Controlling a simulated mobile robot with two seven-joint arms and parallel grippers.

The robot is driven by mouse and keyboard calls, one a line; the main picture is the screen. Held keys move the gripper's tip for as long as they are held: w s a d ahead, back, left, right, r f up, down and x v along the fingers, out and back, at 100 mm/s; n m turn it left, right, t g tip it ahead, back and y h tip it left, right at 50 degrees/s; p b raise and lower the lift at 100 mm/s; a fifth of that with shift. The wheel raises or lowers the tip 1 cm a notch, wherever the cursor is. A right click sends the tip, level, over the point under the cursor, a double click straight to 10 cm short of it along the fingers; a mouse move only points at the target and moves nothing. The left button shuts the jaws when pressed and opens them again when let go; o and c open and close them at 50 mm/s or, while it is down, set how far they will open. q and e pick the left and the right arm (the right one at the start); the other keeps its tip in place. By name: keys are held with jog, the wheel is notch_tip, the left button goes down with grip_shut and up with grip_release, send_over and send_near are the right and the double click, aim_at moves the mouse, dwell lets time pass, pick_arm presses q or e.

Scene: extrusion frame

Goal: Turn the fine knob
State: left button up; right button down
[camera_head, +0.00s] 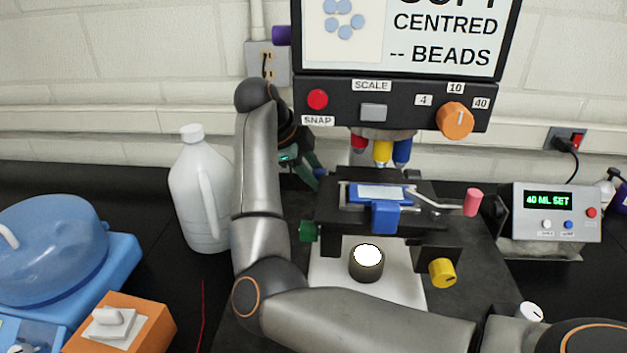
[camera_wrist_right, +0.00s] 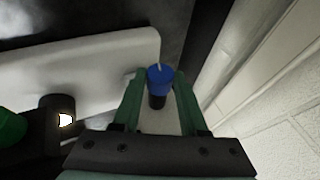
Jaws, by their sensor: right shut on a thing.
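The microscope has a blue knob (camera_wrist_right: 160,77) with a pale mark on it, which I take to be the fine knob. In the right wrist view it sits between the green fingertips of my right gripper (camera_wrist_right: 160,84). The gripper is shut on it. In the head view my right arm reaches around the left side of the microscope, and the gripper (camera_head: 306,168) is partly hidden behind my own arm. Only a small bit of blue (camera_head: 320,173) shows at its tips. A green knob (camera_head: 308,231) is on the stage's left side. My left gripper is not in view.
The stage (camera_head: 345,217) carries a slide in a blue holder, above a lit lamp (camera_head: 367,262). A screen (camera_head: 440,48) reads "CENTRED" and "-- BEADS". A white jug (camera_head: 200,195) stands close left of my arm. A yellow knob (camera_head: 442,272) is at right.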

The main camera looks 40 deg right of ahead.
jog(key=shift+t+b, duration=0.3)
jog(key=shift+b, duration=0.1)
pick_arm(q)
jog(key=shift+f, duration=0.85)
pick_arm(e)
jog(key=shift+h, duration=0.3)
jog(key=shift+c, duration=2.2)
grip_release()
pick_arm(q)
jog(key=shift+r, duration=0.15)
pick_arm(e)
jog(key=shift+a, duration=0.1)
